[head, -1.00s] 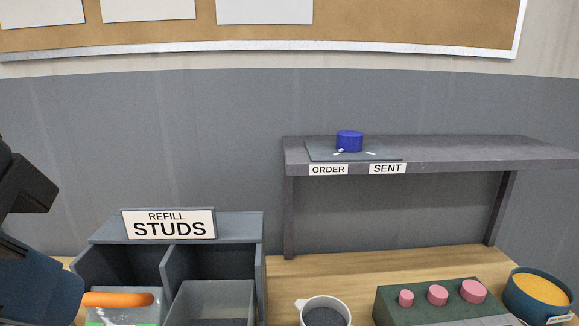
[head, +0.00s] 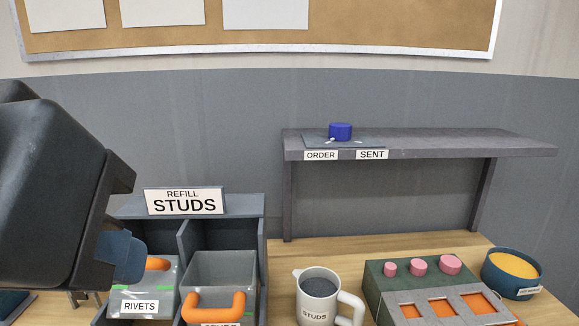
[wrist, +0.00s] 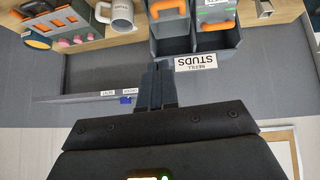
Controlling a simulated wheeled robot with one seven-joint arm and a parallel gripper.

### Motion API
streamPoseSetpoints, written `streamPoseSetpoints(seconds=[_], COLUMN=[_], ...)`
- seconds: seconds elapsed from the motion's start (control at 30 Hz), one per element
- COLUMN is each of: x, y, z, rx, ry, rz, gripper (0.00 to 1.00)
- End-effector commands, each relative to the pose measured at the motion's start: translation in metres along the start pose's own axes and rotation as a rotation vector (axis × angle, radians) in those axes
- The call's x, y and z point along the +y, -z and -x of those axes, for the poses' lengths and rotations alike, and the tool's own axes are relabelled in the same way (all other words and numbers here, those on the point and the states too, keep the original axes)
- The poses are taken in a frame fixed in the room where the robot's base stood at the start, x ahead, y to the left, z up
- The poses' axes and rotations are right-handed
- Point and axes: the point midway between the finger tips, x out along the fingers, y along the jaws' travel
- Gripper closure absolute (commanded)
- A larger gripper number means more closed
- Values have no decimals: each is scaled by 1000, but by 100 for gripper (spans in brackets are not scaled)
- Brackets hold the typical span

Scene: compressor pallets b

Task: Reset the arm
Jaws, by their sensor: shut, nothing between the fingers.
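My gripper (head: 122,258) is at the left of the head view, in front of the bin rack and beside the rivets bin. Its fingers also show in the wrist view (wrist: 157,84), close together with nothing between them. The arm covers the left part of the head view and hides part of the rack. The wrist view shows the scene upside down, with the refill studs sign (wrist: 196,62) just beyond the fingers.
A rivets bin (head: 139,306) and a studs bin (head: 222,268), both with orange handles, sit in the rack. A studs mug (head: 318,287), a green block with pink knobs (head: 376,280) and a yellow-filled bowl (head: 512,290) stand on the bench. A shelf (head: 470,149) holds a blue cylinder (head: 340,131).

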Motion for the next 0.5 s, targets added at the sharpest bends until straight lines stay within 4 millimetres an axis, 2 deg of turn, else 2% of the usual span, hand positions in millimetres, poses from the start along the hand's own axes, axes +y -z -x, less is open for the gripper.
streamPoseSetpoints(seconds=[0.27, 0.5], x=[30, 75], y=[27, 58], z=[-36, -80], rx=[175, 414], ry=[-106, -246], rz=[27, 111], gripper=[100, 100])
